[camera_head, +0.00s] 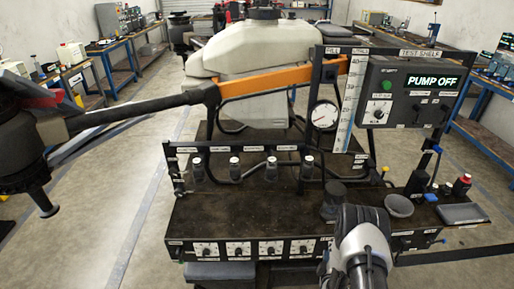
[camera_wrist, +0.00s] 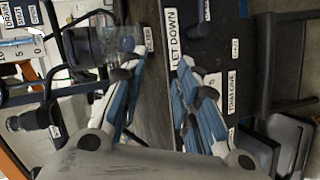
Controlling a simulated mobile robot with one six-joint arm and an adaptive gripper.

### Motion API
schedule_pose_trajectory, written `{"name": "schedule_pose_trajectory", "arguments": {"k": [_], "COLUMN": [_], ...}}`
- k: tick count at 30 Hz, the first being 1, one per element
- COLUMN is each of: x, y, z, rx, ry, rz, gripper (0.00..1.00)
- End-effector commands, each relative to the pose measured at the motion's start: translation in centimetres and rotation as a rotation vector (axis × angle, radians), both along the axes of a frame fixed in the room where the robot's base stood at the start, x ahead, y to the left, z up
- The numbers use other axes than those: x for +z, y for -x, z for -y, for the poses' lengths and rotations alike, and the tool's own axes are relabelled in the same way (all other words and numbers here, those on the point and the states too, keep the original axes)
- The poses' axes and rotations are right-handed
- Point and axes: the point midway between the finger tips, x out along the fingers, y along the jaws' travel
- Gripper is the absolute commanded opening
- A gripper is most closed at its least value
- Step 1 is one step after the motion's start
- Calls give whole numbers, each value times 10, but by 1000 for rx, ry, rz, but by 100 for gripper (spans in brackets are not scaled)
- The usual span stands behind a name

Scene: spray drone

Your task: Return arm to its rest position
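My arm (camera_head: 365,245) rises from the bottom edge of the head view, in front of the right part of the black bench (camera_head: 235,218). I cannot make out its fingertips in that view. In the wrist view my gripper (camera_wrist: 160,68) has its two blue-padded fingers apart, with nothing between them. The dark surface with a "LET DOWN" label (camera_wrist: 173,38) lies beyond the fingertips. A clear cup with a dark part (camera_wrist: 105,45) appears close to the left finger; I cannot tell whether they touch.
The bench carries a grey bowl (camera_head: 399,206), a dark cup (camera_head: 334,196), a red-capped bottle (camera_head: 462,184) and a round gauge (camera_head: 323,116). A "PUMP OFF" panel (camera_head: 405,92) stands behind. A drone arm (camera_head: 140,108) extends left from the white tank (camera_head: 245,50). Floor is clear at left.

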Motion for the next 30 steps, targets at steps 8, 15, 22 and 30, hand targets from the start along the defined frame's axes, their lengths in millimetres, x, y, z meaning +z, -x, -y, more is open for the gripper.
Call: {"name": "schedule_pose_trajectory", "arguments": {"k": [8, 15, 22, 30], "x": [126, 232, 323, 401], "y": [-60, -52, -1, 102], "z": [-21, -50, -81, -113], "rx": [-45, -111, -200, -339], "ry": [-278, -496, -677, -854], "rz": [-65, -150, -238, -344], "gripper": [29, 29, 29, 29]}}
